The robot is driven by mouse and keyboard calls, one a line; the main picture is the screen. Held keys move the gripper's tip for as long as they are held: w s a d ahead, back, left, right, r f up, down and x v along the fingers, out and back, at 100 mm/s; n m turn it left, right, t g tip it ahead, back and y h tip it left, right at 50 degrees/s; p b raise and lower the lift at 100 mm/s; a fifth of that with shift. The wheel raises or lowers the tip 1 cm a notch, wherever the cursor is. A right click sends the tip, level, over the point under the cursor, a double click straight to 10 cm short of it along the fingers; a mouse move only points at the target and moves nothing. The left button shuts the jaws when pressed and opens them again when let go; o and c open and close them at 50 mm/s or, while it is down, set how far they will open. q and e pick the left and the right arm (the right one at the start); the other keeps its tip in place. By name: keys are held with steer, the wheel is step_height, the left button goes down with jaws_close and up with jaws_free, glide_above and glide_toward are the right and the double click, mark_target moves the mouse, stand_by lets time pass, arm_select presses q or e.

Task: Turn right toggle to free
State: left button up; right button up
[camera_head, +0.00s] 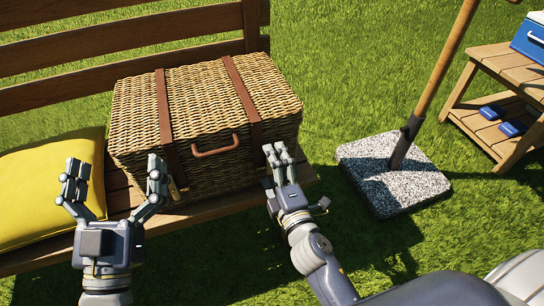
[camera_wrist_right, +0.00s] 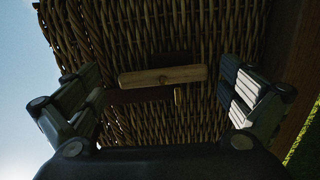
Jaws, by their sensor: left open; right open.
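A wicker basket (camera_head: 200,110) with two brown leather straps and a front handle (camera_head: 214,147) sits closed on the bench. In the right wrist view a wooden toggle (camera_wrist_right: 162,76) lies between the open fingers of my right gripper (camera_wrist_right: 165,95), over a dark strap on the wicker (camera_wrist_right: 150,30). It appears apart from both fingers. In the head view my right gripper (camera_head: 279,155) is at the front of the right strap (camera_head: 243,95) and hides that toggle. The left toggle (camera_head: 174,189) is partly visible low on the left strap. My left gripper (camera_head: 116,176) is open and empty, left of the basket.
A yellow cushion (camera_head: 40,200) lies on the bench left of the basket, behind my left gripper. A speckled stone base (camera_head: 400,175) with a wooden pole stands on the grass at right. A wooden side table (camera_head: 510,70) holds a blue cooler (camera_head: 533,38).

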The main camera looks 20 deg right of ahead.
step_height(320, 180, up, 10)
steer(key=shift+f, duration=0.15)
stand_by(0.3)
glide_toward(267, 128)
steer(key=shift+s, duration=1.25)
arm_select(q)
steer(key=f, duration=0.1)
steer(key=w+f+g, duration=0.1)
steer(key=shift+f+y+p, duration=0.3)
steer(key=shift+f+y, duration=0.05)
steer(key=shift+y, duration=0.05)
arm_select(e)
steer(key=s, duration=0.3)
steer(key=shift+s+d, duration=0.1)
steer(key=shift+d, duration=0.05)
arm_select(q)
steer(key=shift+f+g, duration=0.1)
steer(key=shift+g, duration=0.2)
